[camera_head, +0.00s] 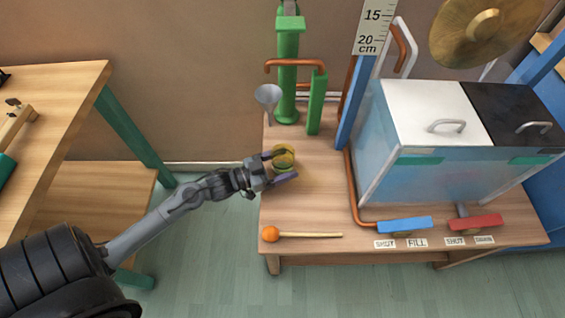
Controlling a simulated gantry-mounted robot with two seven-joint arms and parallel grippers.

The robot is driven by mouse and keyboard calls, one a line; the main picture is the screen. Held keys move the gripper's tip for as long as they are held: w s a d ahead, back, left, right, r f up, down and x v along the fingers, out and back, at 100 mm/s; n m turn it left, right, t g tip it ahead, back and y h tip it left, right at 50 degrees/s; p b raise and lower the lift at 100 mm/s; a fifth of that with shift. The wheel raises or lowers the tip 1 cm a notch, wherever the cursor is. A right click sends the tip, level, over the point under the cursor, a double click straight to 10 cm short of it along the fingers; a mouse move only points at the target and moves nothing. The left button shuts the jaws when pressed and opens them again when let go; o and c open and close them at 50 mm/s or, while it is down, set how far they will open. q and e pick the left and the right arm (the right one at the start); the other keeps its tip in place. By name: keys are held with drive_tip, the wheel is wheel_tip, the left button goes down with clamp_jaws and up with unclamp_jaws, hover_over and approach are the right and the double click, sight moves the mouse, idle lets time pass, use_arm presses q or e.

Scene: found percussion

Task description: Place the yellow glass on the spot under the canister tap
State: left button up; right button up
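The small yellow glass (284,160) stands on the left part of the wooden bench top. My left gripper (283,166) reaches in from the left at the glass, one finger on its far side and one on its near side. The fingers are spread, and the near finger looks slightly apart from the glass. Contact is too small to judge. I cannot clearly identify the canister tap or a marked spot under it. My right gripper is not in view.
Behind the glass are a grey funnel (268,95) and a green column (288,65) with a copper pipe (296,64). A lidded tank (400,160), blue lever (404,224) and red lever (476,222) are right. An orange-headed mallet (271,234) lies in front.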

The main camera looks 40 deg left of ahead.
use_arm(q)
drive_tip(key=shift+o, duration=1.1)
drive_tip(key=shift+r, duration=0.1)
drive_tip(key=shift+s+a+r+p, duration=0.15)
drive_tip(key=shift+s+a+p, duration=0.1)
drive_tip(key=shift+s+p, duration=0.25)
drive_tip(key=p+v, duration=0.4)
drive_tip(key=v, duration=0.7)
drive_tip(key=shift+w, duration=0.1)
